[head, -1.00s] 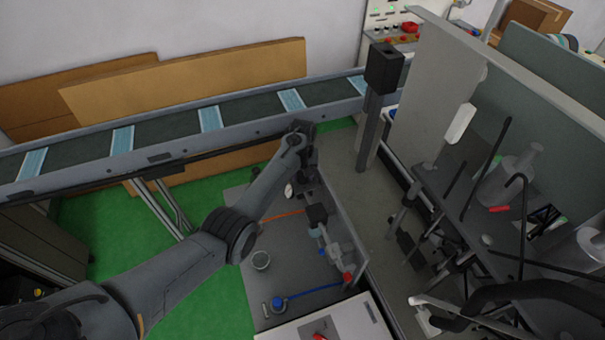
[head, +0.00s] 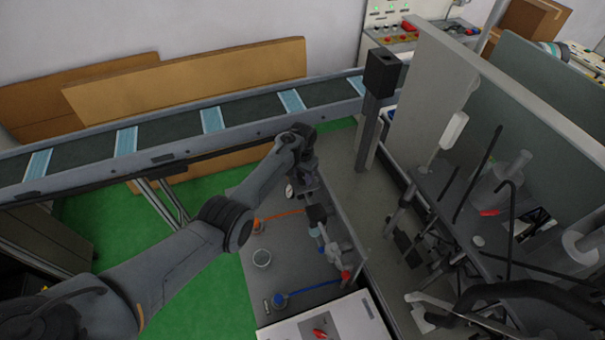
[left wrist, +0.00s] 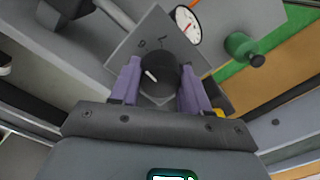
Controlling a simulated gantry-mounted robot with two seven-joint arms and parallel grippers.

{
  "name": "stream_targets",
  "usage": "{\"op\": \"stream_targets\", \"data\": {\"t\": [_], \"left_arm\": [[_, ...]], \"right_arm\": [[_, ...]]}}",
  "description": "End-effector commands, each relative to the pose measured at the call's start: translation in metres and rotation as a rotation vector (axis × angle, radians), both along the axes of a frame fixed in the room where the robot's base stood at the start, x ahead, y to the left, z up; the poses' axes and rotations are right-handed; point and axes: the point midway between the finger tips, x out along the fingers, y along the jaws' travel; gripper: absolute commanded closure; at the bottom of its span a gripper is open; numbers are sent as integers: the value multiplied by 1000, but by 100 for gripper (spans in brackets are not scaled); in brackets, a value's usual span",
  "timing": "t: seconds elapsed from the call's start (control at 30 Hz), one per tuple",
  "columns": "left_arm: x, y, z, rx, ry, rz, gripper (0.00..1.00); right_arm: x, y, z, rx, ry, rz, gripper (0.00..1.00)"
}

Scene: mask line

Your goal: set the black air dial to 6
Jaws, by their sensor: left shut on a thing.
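The black air dial (left wrist: 158,78) is a round knob with a white pointer mark on a grey square plate (left wrist: 150,42), in the left wrist view. The pointer is directed to the upper left of that view. A few dark marks show on the plate, too small to read. My left gripper (left wrist: 157,85) has its two purple fingers on either side of the dial, shut on it. In the head view my left gripper (head: 306,180) is small and dark at the arm's end, over the grey panel, and the dial is not clear there. My right gripper is not seen in either view.
A white-faced gauge (left wrist: 187,25) and a green knob (left wrist: 243,47) sit close to the dial.

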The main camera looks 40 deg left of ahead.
Motion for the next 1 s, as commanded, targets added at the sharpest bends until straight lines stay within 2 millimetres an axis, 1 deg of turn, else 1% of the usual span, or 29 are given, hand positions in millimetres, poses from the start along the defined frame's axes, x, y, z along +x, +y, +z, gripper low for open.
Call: {"op": "stream_targets", "data": {"t": [0.23,0.67,0.7,0.83,0.87,1.0], "left_arm": [[0,0,1,0,-1,-66,84],[0,0,0,1,-1,-77,84],[0,0,0,1,-1,-77,51],[0,0,0,1,-1,-76,31],[0,0,0,1,-1,-76,29],[0,0,0,1,-1,-76,29]], "right_arm": [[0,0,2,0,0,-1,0],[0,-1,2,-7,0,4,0],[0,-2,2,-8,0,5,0],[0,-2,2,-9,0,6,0],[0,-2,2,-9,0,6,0],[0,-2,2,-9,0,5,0]]}}
